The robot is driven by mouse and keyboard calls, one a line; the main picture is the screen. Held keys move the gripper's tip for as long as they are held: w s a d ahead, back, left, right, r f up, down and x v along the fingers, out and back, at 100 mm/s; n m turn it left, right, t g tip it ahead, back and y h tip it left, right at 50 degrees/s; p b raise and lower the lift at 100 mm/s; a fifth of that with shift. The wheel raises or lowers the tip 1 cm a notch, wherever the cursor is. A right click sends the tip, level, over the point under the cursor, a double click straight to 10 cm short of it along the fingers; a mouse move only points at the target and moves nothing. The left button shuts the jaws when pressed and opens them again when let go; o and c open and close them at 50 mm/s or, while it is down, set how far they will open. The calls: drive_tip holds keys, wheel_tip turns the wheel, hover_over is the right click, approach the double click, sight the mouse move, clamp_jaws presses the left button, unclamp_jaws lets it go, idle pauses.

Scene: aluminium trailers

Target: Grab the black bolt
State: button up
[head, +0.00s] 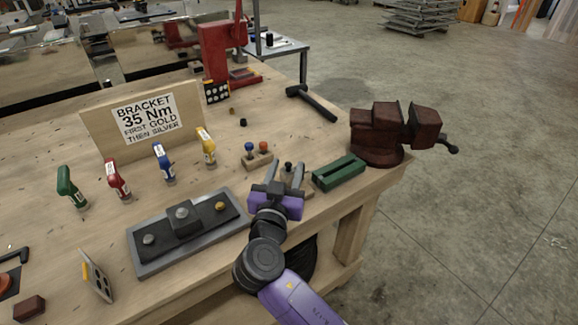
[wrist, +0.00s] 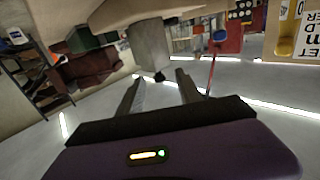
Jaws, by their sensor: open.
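The black bolt (head: 288,166) shows as a small dark head between the fingertips of my gripper (head: 285,169) in the head view. In the wrist view, a small black piece (wrist: 159,76) shows between and just beyond the fingertips of my gripper (wrist: 157,78), against a pale block (wrist: 150,47). My gripper is open, its two fingers apart on either side of the bolt. I cannot tell whether either finger touches it. The lower part of the bolt is hidden in the head view.
A small wooden block (head: 257,161) with a blue and an orange knob stands left of my gripper. A green slotted block (head: 339,173) lies close on the right. A grey tray (head: 150,262) with bolts is at the left. A vise (head: 378,137) stands at the bench's right edge.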

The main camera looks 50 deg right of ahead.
sight(289, 163)
drive_tip(key=p+x, duration=0.1)
drive_tip(key=x, duration=0.4)
drive_tip(key=shift+d+f+p, duration=0.1)
drive_tip(key=shift+f+p, duration=0.05)
drive_tip(key=shift+p, duration=0.15)
clamp_jaws()
